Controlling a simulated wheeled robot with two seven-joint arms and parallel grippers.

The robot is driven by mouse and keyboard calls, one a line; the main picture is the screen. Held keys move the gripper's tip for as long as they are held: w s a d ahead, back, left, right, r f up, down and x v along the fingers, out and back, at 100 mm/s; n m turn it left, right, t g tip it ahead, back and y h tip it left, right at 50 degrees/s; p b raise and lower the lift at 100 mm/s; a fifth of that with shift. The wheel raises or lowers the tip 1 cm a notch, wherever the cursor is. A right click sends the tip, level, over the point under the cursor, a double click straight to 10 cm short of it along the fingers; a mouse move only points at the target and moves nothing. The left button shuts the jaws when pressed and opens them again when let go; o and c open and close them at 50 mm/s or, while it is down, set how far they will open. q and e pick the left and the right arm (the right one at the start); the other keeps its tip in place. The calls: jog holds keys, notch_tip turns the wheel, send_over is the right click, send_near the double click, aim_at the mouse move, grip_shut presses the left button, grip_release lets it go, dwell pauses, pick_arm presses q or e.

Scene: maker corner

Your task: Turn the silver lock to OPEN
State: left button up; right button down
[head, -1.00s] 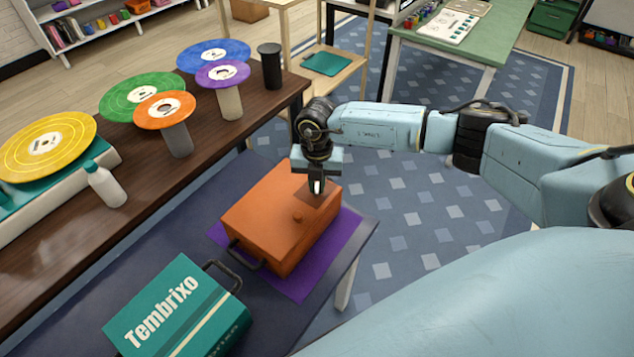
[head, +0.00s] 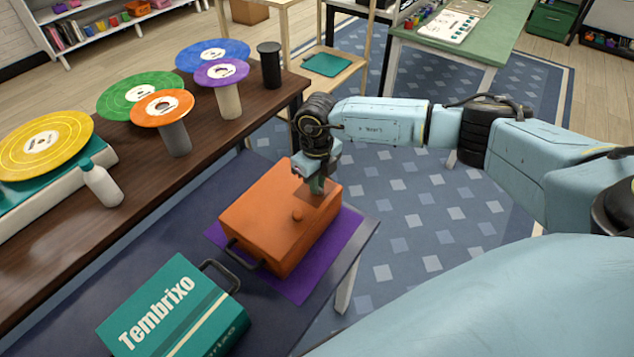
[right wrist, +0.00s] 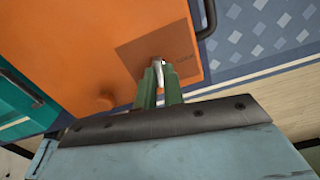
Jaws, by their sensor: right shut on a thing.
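My right gripper (head: 317,187) is over a darker square patch at the box's far right part. In the right wrist view, the green fingers of my right gripper (right wrist: 160,80) are closed around a curved silver piece, the silver lock (right wrist: 158,66), at that brownish patch (right wrist: 140,52). My left gripper is not in view.
A teal case (head: 170,310) marked Tembrixo lies on the near table. A brown bench (head: 140,215) at the left bears several coloured discs on stands, a white bottle (head: 102,184) and a black cylinder (head: 270,65). Open floor lies right of the table.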

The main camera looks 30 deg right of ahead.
jog(key=shift+n, duration=0.9)
jog(key=c, duration=1.5)
grip_release()
notch_tip(320, 180, up, 13)
jog(key=shift+r+p, duration=0.2)
jog(key=shift+p, duration=0.1)
